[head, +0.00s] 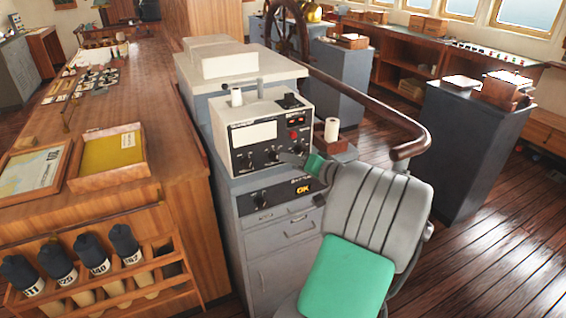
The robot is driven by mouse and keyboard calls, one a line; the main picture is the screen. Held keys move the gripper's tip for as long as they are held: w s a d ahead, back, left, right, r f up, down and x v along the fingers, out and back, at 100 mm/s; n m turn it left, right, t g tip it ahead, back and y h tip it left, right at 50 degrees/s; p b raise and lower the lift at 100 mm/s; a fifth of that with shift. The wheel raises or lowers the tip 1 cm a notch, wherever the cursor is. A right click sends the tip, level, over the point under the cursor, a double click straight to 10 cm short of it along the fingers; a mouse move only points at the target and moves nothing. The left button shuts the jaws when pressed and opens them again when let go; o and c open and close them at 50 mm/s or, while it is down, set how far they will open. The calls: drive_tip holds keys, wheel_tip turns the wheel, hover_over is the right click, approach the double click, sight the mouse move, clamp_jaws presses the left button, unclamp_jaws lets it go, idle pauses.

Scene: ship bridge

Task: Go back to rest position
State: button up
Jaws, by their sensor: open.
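My gripper does not show in the head view, and no part of my arm can be made out. The task names no object. In the middle stands a grey console cabinet (273,225) with a beige instrument unit (262,133) on it, bearing knobs, a white panel and a red display. A swivel chair with a green seat (347,277) and a grey ribbed backrest (379,208) stands close in front of the cabinet on the right.
A long wooden counter (185,113) runs along the left, with a yellow-lined tray (108,152) and a rack of dark-capped tubes (94,279). A wooden handrail (375,110) curves behind the chair. A dark grey cabinet (467,150) stands at right. Plank floor (495,255) is clear at lower right.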

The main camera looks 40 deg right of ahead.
drive_tip(key=shift+v, duration=0.9)
